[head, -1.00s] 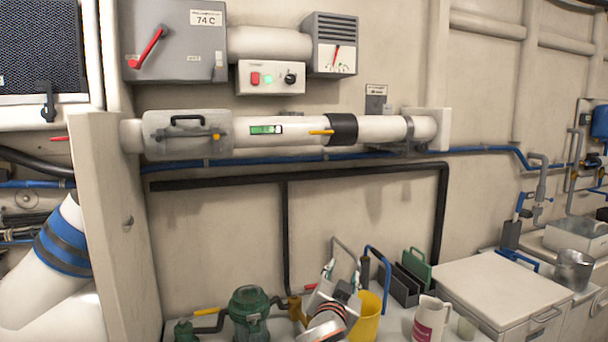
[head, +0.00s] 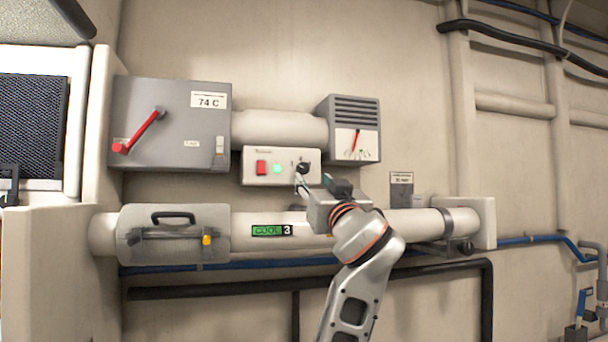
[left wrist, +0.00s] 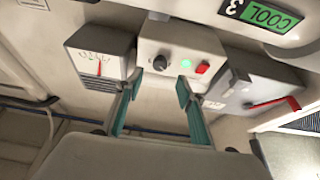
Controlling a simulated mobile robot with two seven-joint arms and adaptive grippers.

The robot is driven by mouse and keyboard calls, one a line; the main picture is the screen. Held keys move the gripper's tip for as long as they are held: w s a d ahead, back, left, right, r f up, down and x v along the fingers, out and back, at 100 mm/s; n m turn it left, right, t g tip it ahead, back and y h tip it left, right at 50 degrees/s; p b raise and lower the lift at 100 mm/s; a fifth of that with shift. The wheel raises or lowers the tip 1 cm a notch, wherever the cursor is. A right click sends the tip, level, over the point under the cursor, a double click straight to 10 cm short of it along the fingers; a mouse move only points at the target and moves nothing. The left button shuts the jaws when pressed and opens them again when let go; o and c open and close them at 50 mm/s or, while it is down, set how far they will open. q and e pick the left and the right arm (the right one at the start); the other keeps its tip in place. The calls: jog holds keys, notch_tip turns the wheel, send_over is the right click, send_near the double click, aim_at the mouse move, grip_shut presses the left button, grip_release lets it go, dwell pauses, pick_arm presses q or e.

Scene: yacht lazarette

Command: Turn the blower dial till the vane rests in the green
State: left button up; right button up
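The blower dial (head: 303,168) is a black knob at the right end of a white control box (head: 258,178), beside a lit green lamp (head: 278,169) and a red button (head: 261,168). My left gripper (head: 303,185) is just below the dial. In the left wrist view its two teal fingers (left wrist: 158,88) are open and empty, with the dial (left wrist: 160,62) ahead between their tips. Contact cannot be told. The vane is a red needle (head: 356,140) on a white scale, near upright. A small green mark shows low on the scale; whether the needle is over it is unclear. My right gripper is out of view.
A grey box (head: 168,145) with a red lever and a 74 C label stands left. A white duct (head: 410,222) runs below, with a COOL 3 label (head: 271,230) and a latched grey cover (head: 172,235).

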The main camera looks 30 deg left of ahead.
aim_at(304, 170)
pick_arm(q)
jog(key=p+x, duration=0.1)
jog(key=x, duration=0.6)
jog(key=shift+w+a+r+p, duration=0.15)
jog(key=shift+r+p, duration=0.05)
jog(key=shift+p, duration=0.2)
grip_shut()
